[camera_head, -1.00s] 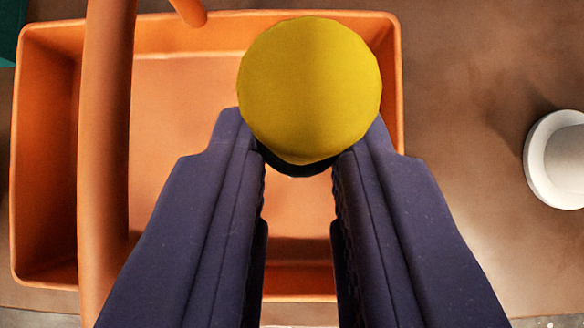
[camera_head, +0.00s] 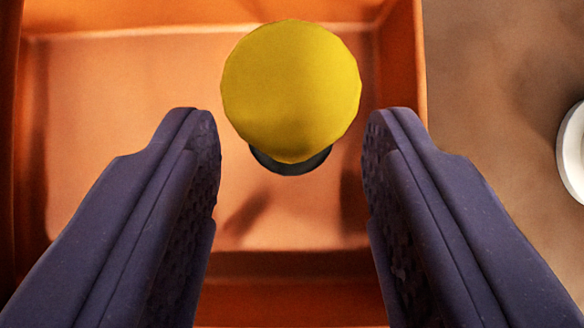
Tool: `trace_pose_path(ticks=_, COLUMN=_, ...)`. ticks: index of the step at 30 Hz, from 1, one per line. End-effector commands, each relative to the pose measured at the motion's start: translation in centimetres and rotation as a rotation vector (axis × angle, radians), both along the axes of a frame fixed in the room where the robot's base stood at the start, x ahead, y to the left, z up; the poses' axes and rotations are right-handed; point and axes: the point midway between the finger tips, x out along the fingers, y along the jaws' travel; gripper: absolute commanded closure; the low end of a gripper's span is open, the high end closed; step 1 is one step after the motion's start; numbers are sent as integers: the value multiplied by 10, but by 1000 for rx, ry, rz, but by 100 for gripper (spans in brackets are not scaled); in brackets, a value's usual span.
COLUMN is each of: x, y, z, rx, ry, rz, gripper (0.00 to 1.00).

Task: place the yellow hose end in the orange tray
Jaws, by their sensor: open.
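The yellow hose end (camera_head: 291,92) shows as a round yellow cap with a dark part under it. It lies between and slightly beyond the fingertips of my gripper (camera_head: 291,135), with a visible gap on each side. My gripper is open, its two dark purple fingers spread wide and apart from the hose end. The orange tray (camera_head: 90,110) fills most of the view beneath, and the hose end appears over its floor. Whether the hose end rests on the tray floor, I cannot tell.
A white round object (camera_head: 573,152) is cut off at the right edge, on the brown surface (camera_head: 490,90) outside the tray. The tray's right wall (camera_head: 402,70) stands close to my right finger.

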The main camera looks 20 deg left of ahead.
Motion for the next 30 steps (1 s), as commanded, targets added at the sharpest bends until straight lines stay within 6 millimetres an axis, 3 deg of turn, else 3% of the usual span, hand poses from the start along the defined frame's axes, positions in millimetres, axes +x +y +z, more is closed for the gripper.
trace_pose_path(ticks=15, x=-52, y=-39, z=82, rx=-2, ry=-1, rz=-2, gripper=53)
trace_pose_path(ticks=26, x=-63, y=-45, z=93, rx=0, ry=0, rz=0, gripper=53)
trace_pose_path(ticks=30, x=-51, y=-52, z=102, rx=-33, ry=-14, rz=-13, gripper=53)
